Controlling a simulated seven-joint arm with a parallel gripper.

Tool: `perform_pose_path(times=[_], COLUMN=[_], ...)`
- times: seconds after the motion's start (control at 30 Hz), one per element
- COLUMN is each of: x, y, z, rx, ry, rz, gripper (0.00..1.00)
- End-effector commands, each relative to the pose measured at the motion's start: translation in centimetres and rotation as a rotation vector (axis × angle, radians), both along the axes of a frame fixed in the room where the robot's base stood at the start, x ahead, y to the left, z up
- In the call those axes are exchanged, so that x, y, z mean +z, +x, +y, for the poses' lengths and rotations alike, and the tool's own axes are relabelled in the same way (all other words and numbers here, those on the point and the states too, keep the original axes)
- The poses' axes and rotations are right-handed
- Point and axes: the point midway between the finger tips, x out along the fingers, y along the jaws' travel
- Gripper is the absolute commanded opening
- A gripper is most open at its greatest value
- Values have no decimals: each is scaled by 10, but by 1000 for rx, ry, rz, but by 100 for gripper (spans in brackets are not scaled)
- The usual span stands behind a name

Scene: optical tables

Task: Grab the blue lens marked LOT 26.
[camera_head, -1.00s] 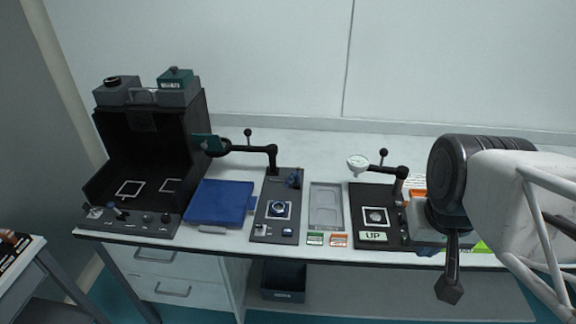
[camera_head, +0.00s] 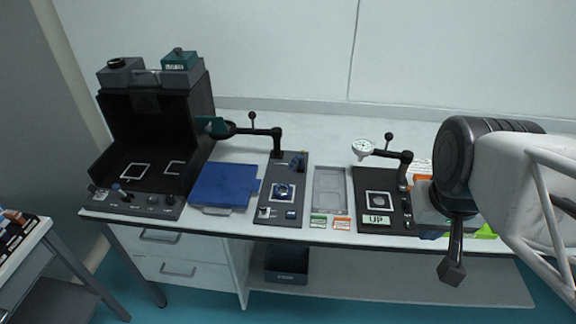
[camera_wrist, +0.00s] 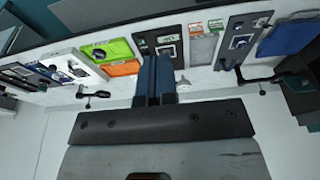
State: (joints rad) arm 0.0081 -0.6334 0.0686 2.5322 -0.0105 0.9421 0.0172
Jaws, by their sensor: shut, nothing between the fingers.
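A round blue lens (camera_head: 283,191) sits in the white square of a dark board (camera_head: 291,165) in the middle of the bench. I cannot read any LOT mark on it. The same board (camera_wrist: 232,58) shows at the upper right in the wrist view. A paler round piece (camera_head: 378,200) lies in the square of the dark board with the UP label. My gripper (camera_wrist: 155,58) shows in the wrist view, its fingers shut and empty. They point toward the bench, near the green and orange trays and well apart from the blue lens.
A blue case (camera_head: 223,187) lies left of the lens board. A grey tray (camera_head: 331,184) lies right of it. Black arms on posts stand behind the boards. A black open box (camera_head: 125,135) fills the bench's left end. The green tray (camera_wrist: 112,50) is near my fingers.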

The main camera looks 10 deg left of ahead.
Motion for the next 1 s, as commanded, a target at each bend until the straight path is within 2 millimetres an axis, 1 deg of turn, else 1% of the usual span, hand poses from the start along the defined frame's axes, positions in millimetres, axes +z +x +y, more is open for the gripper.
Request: perform_pose_path(times=[0.27,0.37,0.5,0.87,0.9,1.0], x=[0,0,0,0,0,0], y=[0,0,0,0,0,0], z=[0,0,0,0,0,0], rx=[0,0,0,0,0,0], ry=[0,0,0,0,0,0], rz=[0,0,0,0,0,0], gripper=[0,14,35,90,92,92])
